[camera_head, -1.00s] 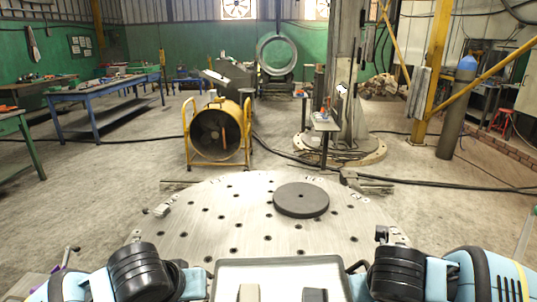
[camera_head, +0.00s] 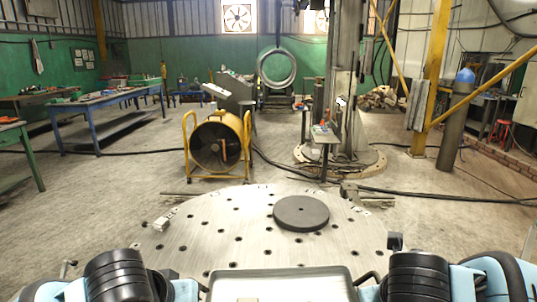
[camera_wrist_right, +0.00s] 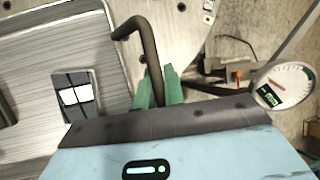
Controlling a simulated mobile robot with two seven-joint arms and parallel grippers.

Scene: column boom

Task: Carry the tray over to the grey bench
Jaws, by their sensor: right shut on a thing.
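The metal tray (camera_head: 282,271) is at the bottom edge of the head view, between my two arms, with its near part cut off. The green fingers of my right gripper (camera_wrist_right: 160,88) are shut on this handle. My left arm comes in at the lower left of the head view, but its gripper is out of sight. I cannot make out a grey bench for certain.
A round perforated metal table (camera_head: 215,235) lies just ahead, with a dark disc (camera_head: 301,213) on it. Beyond are a yellow fan (camera_head: 218,145), a column (camera_head: 343,90) and floor cables. A blue workbench (camera_head: 110,98) stands at left. Open floor lies left of the fan.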

